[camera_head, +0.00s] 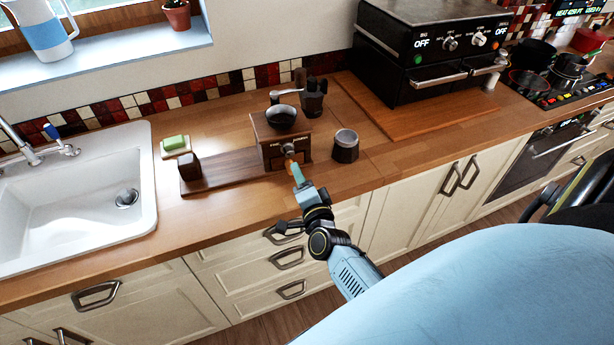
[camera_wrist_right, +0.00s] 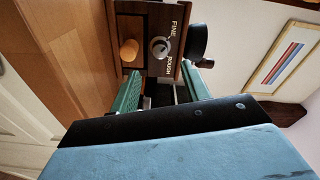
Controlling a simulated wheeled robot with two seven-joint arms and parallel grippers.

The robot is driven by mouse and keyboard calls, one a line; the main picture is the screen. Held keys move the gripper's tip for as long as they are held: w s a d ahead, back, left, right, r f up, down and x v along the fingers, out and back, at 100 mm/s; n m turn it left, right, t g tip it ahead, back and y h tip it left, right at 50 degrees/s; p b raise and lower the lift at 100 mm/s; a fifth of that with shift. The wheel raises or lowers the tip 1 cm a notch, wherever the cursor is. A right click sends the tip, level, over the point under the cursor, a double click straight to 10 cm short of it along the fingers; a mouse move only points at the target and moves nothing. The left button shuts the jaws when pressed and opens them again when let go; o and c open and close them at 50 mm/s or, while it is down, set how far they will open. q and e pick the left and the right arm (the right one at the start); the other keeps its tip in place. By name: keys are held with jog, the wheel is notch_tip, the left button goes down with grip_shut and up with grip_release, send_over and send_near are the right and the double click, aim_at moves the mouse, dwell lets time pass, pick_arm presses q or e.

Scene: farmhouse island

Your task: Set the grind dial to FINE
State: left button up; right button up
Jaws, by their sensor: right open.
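The wooden coffee grinder (camera_head: 268,133) stands on the counter, with a dark metal bowl (camera_head: 281,117) and crank on top. In the right wrist view its front panel appears turned sideways. The round grey grind dial (camera_wrist_right: 160,47) sits between the labels FINE (camera_wrist_right: 175,27) and ROUGH (camera_wrist_right: 169,65); I cannot tell surely where its pointer stands. A round wooden knob (camera_wrist_right: 129,51) is beside the dial. My right gripper (camera_head: 295,170) is open and empty in front of the panel. Its green fingers (camera_wrist_right: 160,76) are apart, with the dial beyond the gap between them. My left gripper is not in view.
A wooden board (camera_head: 225,172) with a small brown block (camera_head: 190,167) lies left. A sink (camera_head: 80,200) is further left; a black oven (camera_head: 430,50) stands back right.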

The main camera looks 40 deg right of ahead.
jog(key=v, duration=0.5)
dwell(0.4)
jog(key=s+a+f+n+g+y+b, duration=0.25)
jog(key=s+f+n, duration=0.2)
jog(key=f, duration=0.65)
jog(key=s+a+f+n+g+y+b, duration=0.1)
jog(key=s+a+f+n+g+b, duration=0.3)
jog(key=f, duration=0.7)
jog(key=s+a+f+n+g+y+b, duration=0.1)
jog(key=s+a+f+n+y, duration=0.3)
jog(key=f, duration=0.8)
jog(key=s+d+f+n+g+b, duration=0.1)
jog(key=s+f+n+g+b, duration=0.1)
jog(key=s+f, duration=0.3)
jog(key=s+d+f+n+g+h+b, duration=0.1)
jog(key=s+f, duration=0.5)
jog(key=s, duration=0.7)
jog(key=s+d+f+n+g+h+b, duration=0.1)
jog(key=s+d+f+n+g+b, duration=0.1)
jog(key=s+f+n+g, duration=0.3)
jog(key=s+d+f, duration=0.1)
jog(key=s, duration=0.3)
jog(key=shift+s+f+g+b, duration=0.15)
jog(key=shift+f+g+b, duration=0.1)
jog(key=shift+g+b, duration=0.1)
